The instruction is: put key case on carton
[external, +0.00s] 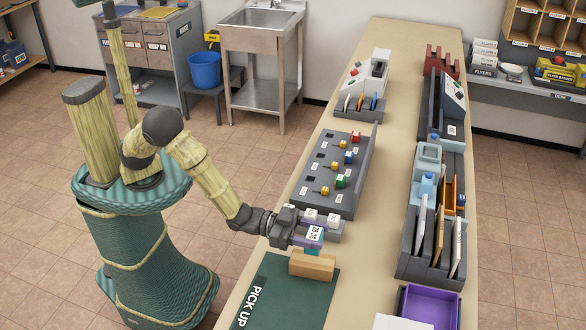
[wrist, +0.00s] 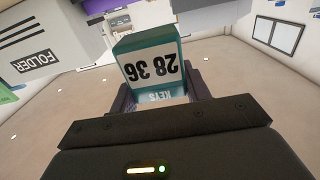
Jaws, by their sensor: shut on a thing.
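The key case (external: 314,236) is a small teal block with a white label, and the wrist view shows "28 36" and "KEYS" on it (wrist: 152,66). My gripper (external: 318,226) is shut on the key case, with a finger on each side of it. The carton (external: 312,265) is a plain brown box on the green pick-up mat (external: 287,300). The key case is just above the carton's top in the external view. I cannot tell whether they touch. The carton does not show in the wrist view.
To the right are a grey folder sorter (external: 431,270) and a purple tray (external: 431,305). The mat around the carton is clear.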

